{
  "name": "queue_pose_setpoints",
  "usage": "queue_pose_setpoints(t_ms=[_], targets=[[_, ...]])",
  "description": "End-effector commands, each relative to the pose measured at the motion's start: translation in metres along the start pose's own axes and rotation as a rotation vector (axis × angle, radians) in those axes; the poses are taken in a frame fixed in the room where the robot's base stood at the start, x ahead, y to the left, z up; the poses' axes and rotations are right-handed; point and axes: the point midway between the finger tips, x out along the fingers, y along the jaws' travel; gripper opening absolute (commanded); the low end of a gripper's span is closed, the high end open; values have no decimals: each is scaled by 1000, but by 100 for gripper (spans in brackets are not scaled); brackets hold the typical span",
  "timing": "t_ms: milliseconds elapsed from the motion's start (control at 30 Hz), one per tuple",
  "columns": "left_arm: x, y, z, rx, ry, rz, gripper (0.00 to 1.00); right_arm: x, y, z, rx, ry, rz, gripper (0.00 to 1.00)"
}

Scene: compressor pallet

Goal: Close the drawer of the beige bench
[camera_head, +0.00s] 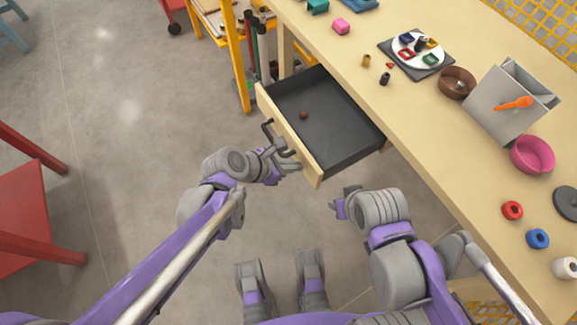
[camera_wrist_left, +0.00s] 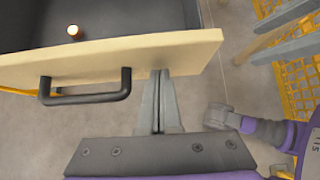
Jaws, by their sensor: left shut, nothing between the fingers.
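The beige bench (camera_head: 440,155) has its drawer (camera_head: 345,120) pulled out toward me. The drawer has a dark grey inside, a beige front panel (camera_head: 304,158) and a black bar handle (camera_head: 279,137). A small brown round thing (camera_head: 303,115) lies in it. My left gripper (camera_head: 286,160) is at the front panel, beside the handle. In the left wrist view its shut, empty fingers (camera_wrist_left: 160,78) meet the panel's lower edge, right of the handle (camera_wrist_left: 87,96); contact is unclear. My right gripper (camera_head: 337,206) is below the drawer's right corner, apart from it; its jaw opening is unclear.
On the bench top stand a tray with a plate (camera_head: 416,53), a brown bowl (camera_head: 457,82), a grey bin (camera_head: 505,105), a pink bowl (camera_head: 533,154) and several small parts. A red chair (camera_head: 35,200) stands at left. The floor between is clear.

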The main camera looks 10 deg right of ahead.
Motion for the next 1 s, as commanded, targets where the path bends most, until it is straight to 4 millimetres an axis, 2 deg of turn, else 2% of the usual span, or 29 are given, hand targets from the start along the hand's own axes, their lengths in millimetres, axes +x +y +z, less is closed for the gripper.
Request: queue_pose_setpoints(t_ms=[267, 467, 667, 1000], targets=[[0, 0, 1, 1, 0, 0, 0, 0, 0, 0, 0, 0, 0, 47], [12, 0, 12, 2, -1, -2, 0, 0, 0, 0, 0, 0, 0, 47], [40, -1, 41, 4, -1, -4, 0, 0, 0, 0, 0, 0, 0, 47], [101, -1, 102, 4, -1, -2, 0, -4, 0, -2, 0, 2, 0, 47]])
